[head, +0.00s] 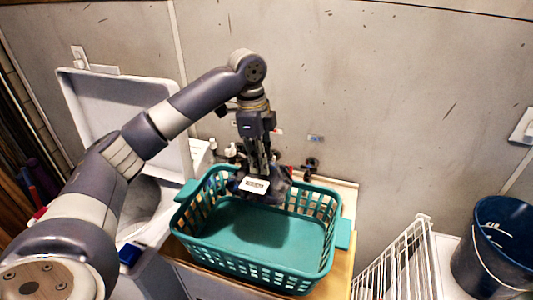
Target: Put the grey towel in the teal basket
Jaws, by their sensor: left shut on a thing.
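The teal basket (255,245) stands upright on a wooden-topped surface in the middle of the view, with slotted sides and a bare floor. My left gripper (262,172) points down over the basket's back part. It is shut on the dark grey towel (277,184), which is bunched up and bears a white label. The towel overlaps the back rim area of the basket in the picture; I cannot tell whether it touches the basket. My right gripper is not in view.
A washer with its lid raised (135,105) stands to the left. Small bottles and taps (310,165) are behind the basket by the wall. A white wire rack (395,262) and a dark blue bucket (492,245) are to the right.

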